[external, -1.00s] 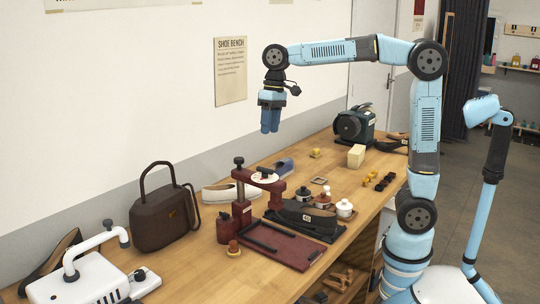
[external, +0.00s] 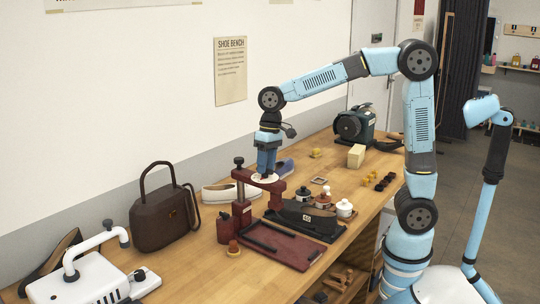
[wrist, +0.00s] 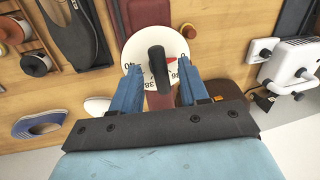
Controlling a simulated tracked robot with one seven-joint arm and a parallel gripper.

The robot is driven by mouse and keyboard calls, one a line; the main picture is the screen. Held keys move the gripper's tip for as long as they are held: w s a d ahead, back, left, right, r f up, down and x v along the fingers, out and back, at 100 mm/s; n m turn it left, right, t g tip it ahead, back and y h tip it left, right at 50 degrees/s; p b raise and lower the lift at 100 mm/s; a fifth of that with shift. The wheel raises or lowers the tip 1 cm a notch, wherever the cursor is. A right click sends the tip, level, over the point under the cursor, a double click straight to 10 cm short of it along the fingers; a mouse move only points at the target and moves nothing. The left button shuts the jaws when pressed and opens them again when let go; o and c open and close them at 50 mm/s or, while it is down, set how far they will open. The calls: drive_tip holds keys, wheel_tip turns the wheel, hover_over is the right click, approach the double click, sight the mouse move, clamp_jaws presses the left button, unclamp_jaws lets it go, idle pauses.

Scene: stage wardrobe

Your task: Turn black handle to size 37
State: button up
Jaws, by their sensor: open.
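The black handle (wrist: 157,62) stands on a white round dial (wrist: 137,38) with numbers along its near rim in the wrist view. Its near end points toward the rim around the 38; the exact reading is partly hidden. A red wedge (wrist: 185,58) shows on the dial right of the handle. In the external view the dial (external: 258,180) sits atop the dark red press (external: 240,203). My gripper (wrist: 157,68) is open, pointing down, one blue finger on each side of the handle. I cannot tell whether either finger touches it. In the external view my gripper (external: 264,174) hides the handle.
A dark shoe (external: 296,217) lies beside the press, near small jars (external: 344,208). A dark red tray (external: 285,245) is in front. A brown handbag (external: 160,220) stands left, and a pale shoe (external: 215,192) behind.

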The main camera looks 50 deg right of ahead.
drive_tip(key=shift+c, duration=0.4)
clamp_jaws()
drive_tip(key=shift+m, duration=0.4)
drive_tip(key=m, duration=0.3)
drive_tip(key=shift+t, duration=0.4)
drive_tip(key=m, duration=0.4)
drive_tip(key=shift+s+a+t, duration=0.1)
drive_tip(key=shift+t, duration=0.2)
drive_tip(key=m+h, duration=0.1)
drive_tip(key=m, duration=0.3)
drive_tip(key=shift+a+m+t, duration=0.15)
drive_tip(key=shift+m+t, duration=0.15)
drive_tip(key=shift+m, duration=0.1)
drive_tip(key=shift+a+m+h, duration=0.1)
drive_tip(key=shift+m+h, duration=0.3)
drive_tip(key=shift+m, duration=1.6)
